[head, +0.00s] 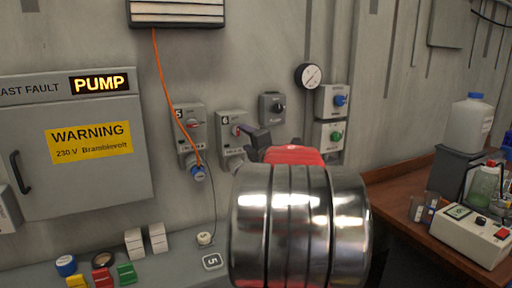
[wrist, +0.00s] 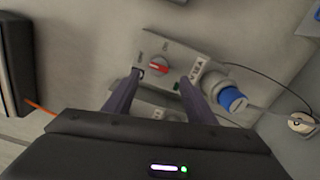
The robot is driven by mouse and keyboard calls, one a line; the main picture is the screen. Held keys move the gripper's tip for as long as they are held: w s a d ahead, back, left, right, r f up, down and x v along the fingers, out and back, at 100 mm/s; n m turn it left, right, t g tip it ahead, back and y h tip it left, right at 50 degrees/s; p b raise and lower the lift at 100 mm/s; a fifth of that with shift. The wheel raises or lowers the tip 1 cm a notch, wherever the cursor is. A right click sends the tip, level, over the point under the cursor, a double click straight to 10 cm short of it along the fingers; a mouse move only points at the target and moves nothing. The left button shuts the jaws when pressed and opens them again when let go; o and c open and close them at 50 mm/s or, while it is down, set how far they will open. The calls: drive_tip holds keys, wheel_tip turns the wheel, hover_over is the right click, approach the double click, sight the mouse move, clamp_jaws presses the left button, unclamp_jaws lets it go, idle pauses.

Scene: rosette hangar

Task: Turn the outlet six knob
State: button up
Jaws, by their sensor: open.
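The outlet six box (head: 229,122) is on the wall, just right of the outlet five box (head: 186,112), and my gripper partly covers it in the head view. Its red knob (wrist: 158,67) shows in the wrist view on a grey box (wrist: 185,56), lying nearly level in that picture. My gripper (wrist: 160,77) is open, with one dark finger to each side of the knob. Whether either finger touches it I cannot tell. In the head view my gripper (head: 249,133) is at the right of the outlet six box, and my arm hides what is below.
A blue plug (head: 198,173) sits under outlet five, and an orange cable (head: 163,75) hangs near it. A desk with buttons lies below.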

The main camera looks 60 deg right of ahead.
drive_tip(key=v, duration=0.7)
idle(0.6)
drive_tip(key=w+a+f+m+g, duration=0.1)
drive_tip(key=w+a+f+m, duration=0.15)
drive_tip(key=a, duration=0.55)
drive_tip(key=w+a+f+m+g+y, duration=0.15)
drive_tip(key=a+m, duration=0.25)
drive_tip(key=a, duration=0.4)
drive_tip(key=w+a+f+m+g, duration=0.15)
drive_tip(key=a+m, duration=0.25)
drive_tip(key=a, duration=0.4)
drive_tip(key=s+a+f+m+g+y, duration=0.1)
drive_tip(key=s+a+f, duration=0.3)
drive_tip(key=a, duration=0.5)
drive_tip(key=s+a+f+m+g+y, duration=0.1)
drive_tip(key=s+a+f+g+y, duration=0.2)
drive_tip(key=a, duration=0.6)
drive_tip(key=s+a+f+m+g+y, duration=0.1)
drive_tip(key=s+a+f+m+y, duration=0.1)
drive_tip(key=s+a+f, duration=0.5)
drive_tip(key=s+a+y, duration=0.1)
drive_tip(key=a, duration=0.1)
drive_tip(key=shift+s+a+g+y, duration=0.25)
drive_tip(key=shift+s+g+y, duration=0.05)
drive_tip(key=shift+g+y, duration=0.1)
drive_tip(key=shift+c, duration=0.4)
